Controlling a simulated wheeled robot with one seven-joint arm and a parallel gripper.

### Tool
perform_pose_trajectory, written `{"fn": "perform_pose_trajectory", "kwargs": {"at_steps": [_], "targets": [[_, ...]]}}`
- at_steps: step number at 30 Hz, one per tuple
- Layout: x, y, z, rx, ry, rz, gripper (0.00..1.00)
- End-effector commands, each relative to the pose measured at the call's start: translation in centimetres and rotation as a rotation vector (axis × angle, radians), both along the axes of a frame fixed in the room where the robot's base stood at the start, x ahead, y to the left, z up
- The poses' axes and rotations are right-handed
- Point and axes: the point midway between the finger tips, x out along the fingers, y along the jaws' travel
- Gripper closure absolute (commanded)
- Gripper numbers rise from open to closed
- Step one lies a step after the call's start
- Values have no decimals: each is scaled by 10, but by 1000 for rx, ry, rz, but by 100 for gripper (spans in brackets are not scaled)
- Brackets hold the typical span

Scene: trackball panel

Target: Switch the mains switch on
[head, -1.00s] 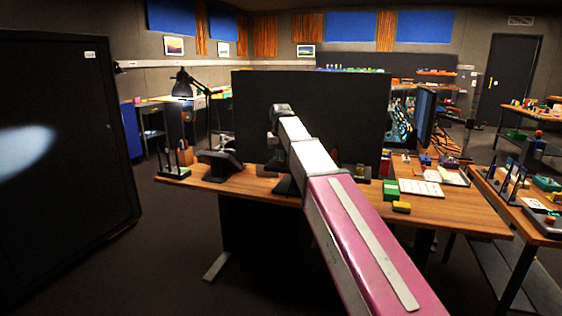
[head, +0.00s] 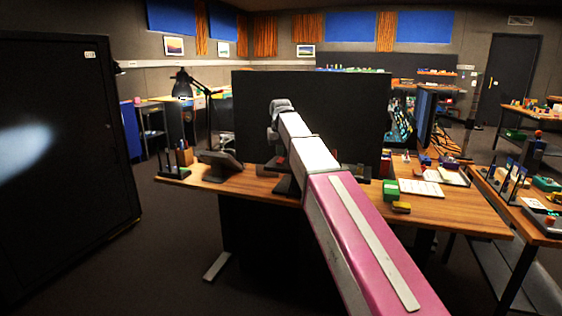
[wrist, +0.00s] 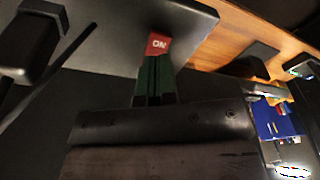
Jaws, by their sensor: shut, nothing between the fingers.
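In the wrist view a small red piece marked "ON" (wrist: 158,43) sits at the edge of a grey panel (wrist: 110,30); I take it to be the mains switch. My gripper (wrist: 156,60) is shut and empty, its dark green fingers pointing at the red piece. The fingertips are at or very close to its lower edge; I cannot tell whether they touch. In the head view my arm reaches across the desk toward the big dark screen, and neither the fingers nor the switch can be made out.
The wooden desk (head: 455,215) carries a large dark screen (head: 340,110), a lamp (head: 182,85), a dark device (head: 220,165), a green box (head: 390,190) and a white keypad (head: 421,188). A dark cabinet (head: 60,210) stands at the left. Floor between them is clear.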

Motion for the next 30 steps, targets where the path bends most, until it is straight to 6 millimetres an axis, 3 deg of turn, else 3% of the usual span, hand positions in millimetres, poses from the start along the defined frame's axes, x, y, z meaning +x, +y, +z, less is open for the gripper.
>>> {"fn": "perform_pose_trajectory", "kwargs": {"at_steps": [19,30], "targets": [[1,0,44,0,0,0,100],[0,1,47,0,0,1,100]]}}
